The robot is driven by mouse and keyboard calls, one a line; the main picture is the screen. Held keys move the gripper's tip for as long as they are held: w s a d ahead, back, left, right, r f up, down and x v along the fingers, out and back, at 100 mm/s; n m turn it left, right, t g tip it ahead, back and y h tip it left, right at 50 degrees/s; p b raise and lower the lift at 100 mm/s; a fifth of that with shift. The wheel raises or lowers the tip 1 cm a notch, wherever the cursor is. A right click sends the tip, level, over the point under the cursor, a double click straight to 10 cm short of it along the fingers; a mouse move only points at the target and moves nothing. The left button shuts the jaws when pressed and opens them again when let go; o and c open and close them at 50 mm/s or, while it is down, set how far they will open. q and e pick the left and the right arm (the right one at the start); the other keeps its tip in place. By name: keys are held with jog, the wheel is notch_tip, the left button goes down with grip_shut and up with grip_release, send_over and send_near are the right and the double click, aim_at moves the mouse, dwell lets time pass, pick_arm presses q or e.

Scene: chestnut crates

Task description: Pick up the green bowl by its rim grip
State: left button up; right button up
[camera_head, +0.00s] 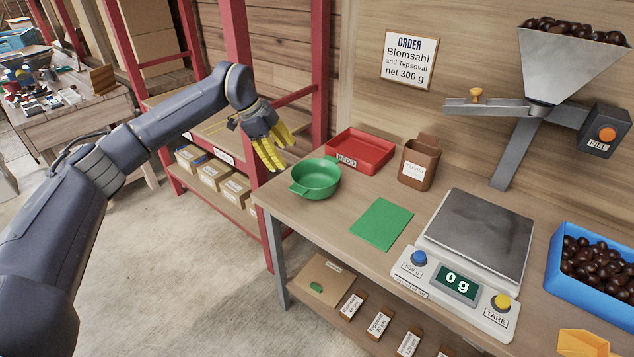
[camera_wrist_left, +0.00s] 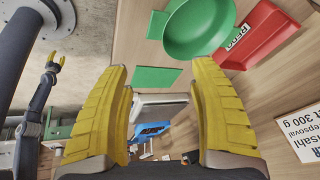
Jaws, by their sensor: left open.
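The green bowl (camera_head: 317,180) stands upright at the left end of the wooden bench, with small tabs at its rim. It also shows at the top of the left wrist view (camera_wrist_left: 198,30), with one rim grip (camera_wrist_left: 157,25) on its left side. My left gripper (camera_head: 270,158) is open and empty, above and to the left of the bowl in the head view, apart from it. Its yellow fingers (camera_wrist_left: 160,85) are spread in the left wrist view, with only background between them. My right gripper (camera_wrist_left: 56,60) shows small at the left wrist view's left, its fingers apart.
A red tray (camera_head: 362,153) sits right behind the bowl, near a brown holder (camera_head: 416,163). A green mat (camera_head: 381,223) lies in front. The scale (camera_head: 478,245), a blue crate (camera_head: 590,295) of chestnuts and the hopper (camera_head: 560,65) are rightward. A red rack post (camera_head: 237,40) stands behind my left gripper.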

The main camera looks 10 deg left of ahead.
aim_at(306, 189)
pick_arm(q)
jog(key=x, duration=1.7)
jog(key=shift+s, duration=0.1)
grip_shut()
jog(key=shift+f, duration=0.1)
dwell(0.4)
